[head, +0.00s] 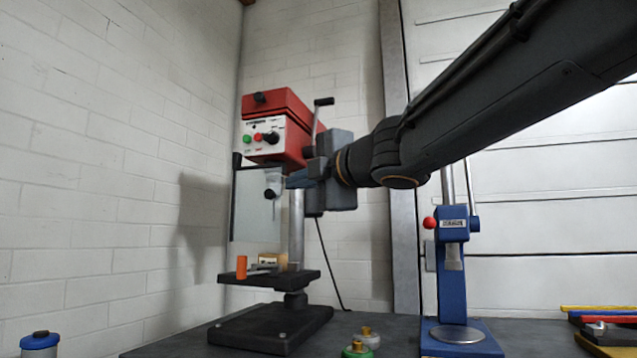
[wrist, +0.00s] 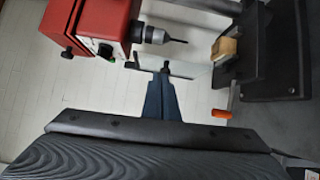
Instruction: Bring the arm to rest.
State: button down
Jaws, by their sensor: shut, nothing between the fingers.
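My arm reaches in from the upper right in the head view. My gripper (head: 296,181) is in front of the drill press (head: 285,110), at the height of its clear guard (head: 257,205). In the wrist view my gripper (wrist: 161,82) is shut and empty, its fingertips close to the guard's edge. I cannot tell whether they touch it. The drill chuck (wrist: 155,35) with its bit shows beyond the fingers. A wooden block (wrist: 223,49) sits on the press table, beside an orange handle (head: 241,268).
A blue arbor press (head: 451,270) stands on the bench to the right. A blue-capped container (head: 40,343) is at lower left, and coloured tools (head: 605,320) lie at right. A white brick wall is behind.

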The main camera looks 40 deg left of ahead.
jog(key=shift+w+d+r, duration=0.1)
jog(key=shift+w+d, duration=1.05)
jog(key=shift+d, duration=0.3)
